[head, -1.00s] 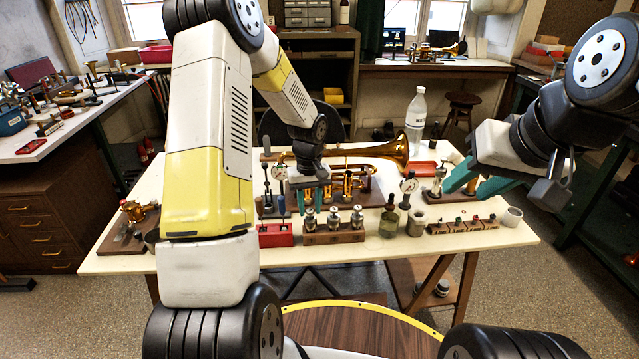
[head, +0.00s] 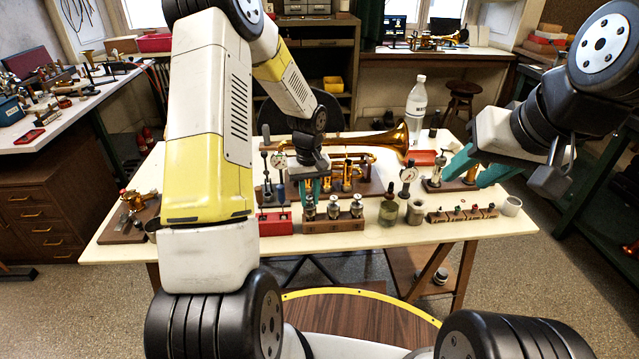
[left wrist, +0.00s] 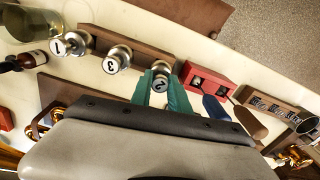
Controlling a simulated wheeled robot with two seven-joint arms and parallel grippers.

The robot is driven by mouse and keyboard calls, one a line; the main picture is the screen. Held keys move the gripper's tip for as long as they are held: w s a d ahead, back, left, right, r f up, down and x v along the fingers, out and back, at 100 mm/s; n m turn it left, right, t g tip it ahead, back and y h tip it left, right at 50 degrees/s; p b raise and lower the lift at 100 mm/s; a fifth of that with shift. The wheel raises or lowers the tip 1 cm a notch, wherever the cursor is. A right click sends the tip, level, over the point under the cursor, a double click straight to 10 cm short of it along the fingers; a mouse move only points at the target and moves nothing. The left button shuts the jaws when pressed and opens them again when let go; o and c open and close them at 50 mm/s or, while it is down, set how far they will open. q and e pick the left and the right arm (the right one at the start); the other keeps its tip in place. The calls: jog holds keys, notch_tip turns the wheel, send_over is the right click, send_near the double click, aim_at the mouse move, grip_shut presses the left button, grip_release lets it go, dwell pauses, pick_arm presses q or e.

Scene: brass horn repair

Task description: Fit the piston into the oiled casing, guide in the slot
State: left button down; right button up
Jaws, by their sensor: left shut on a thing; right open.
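My left gripper (head: 314,187) is shut on the piston numbered 2 (left wrist: 160,82), whose cap shows between the teal fingertips in the left wrist view. This piston is at one end of the wooden piston rack (head: 333,225); whether it is still fully seated cannot be told. Pistons numbered 3 (left wrist: 112,62) and 1 (left wrist: 68,45) stand upright in the same rack. The brass horn (head: 385,142) lies behind on a wooden board, its casings partly hidden by my left gripper. My right gripper (head: 472,172) is open and empty at the table's right side.
A red block (head: 275,222) is left of the rack. A glass jar (head: 388,212), a metal cup (head: 415,212), a dial gauge (head: 408,174) and a row of small parts (head: 462,214) are to its right. A clear bottle (head: 416,105) stands behind. The front table strip is bare.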

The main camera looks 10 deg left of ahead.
pick_arm(q)
jog(key=shift+r, duration=4.7)
